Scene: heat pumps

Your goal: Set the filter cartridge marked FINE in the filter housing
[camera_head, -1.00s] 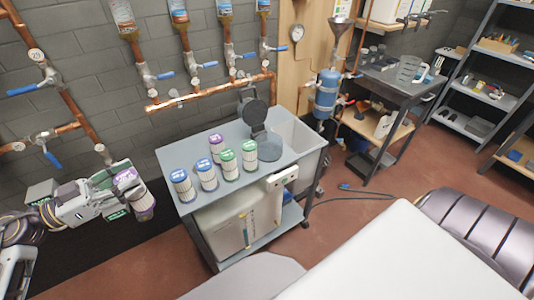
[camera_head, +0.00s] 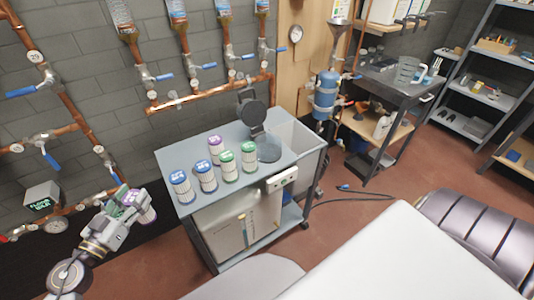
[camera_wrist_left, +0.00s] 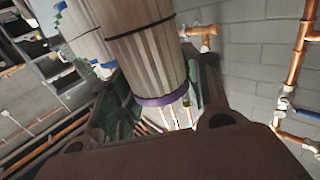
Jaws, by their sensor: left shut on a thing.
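My left gripper (camera_head: 124,208) is shut on a pleated white cartridge with a purple cap (camera_head: 141,208), held left of the grey cart, beyond its edge. In the left wrist view the held cartridge (camera_wrist_left: 148,60) shows its pleats and a purple ring. On the cart stand two blue-capped cartridges (camera_head: 205,177), two green-capped ones (camera_head: 229,166) and another purple-capped one (camera_head: 215,147). Their labels are too small to read. My right gripper is not in view.
The grey cart top (camera_head: 185,150) has bare room around the cartridges. Copper pipes with blue-handled valves (camera_head: 155,78) run along the wall behind. A small display box (camera_head: 42,200) is on the left wall near my arm. A white surface (camera_head: 400,260) fills the front right.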

